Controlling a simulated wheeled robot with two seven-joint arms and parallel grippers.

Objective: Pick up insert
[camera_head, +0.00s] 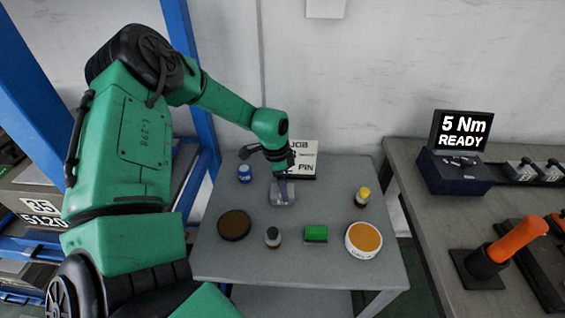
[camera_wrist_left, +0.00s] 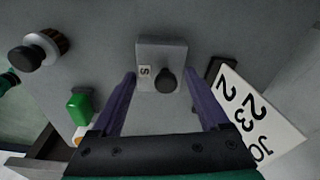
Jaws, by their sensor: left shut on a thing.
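A grey block (camera_wrist_left: 161,50) with a small label and a round black knob (camera_wrist_left: 165,80) sits between my left gripper's purple fingers in the left wrist view. In the head view the block (camera_head: 276,200) is near the middle of the grey table and is partly hidden by the gripper. My left gripper (camera_head: 284,190) points down, its fingers closed on the block's two sides; it also shows in the left wrist view (camera_wrist_left: 161,82). I cannot tell whether the block touches the table. No thing is plainly marked as the insert. My right gripper is not in view.
Around the block on the table (camera_head: 345,190) stand a blue-capped jar (camera_head: 244,173), a brown disc (camera_head: 234,225), a dark-capped bottle (camera_head: 273,237), a green block (camera_head: 316,233), an orange-filled round dish (camera_head: 363,239) and a yellow-capped bottle (camera_head: 362,197). A job card (camera_head: 303,160) stands behind.

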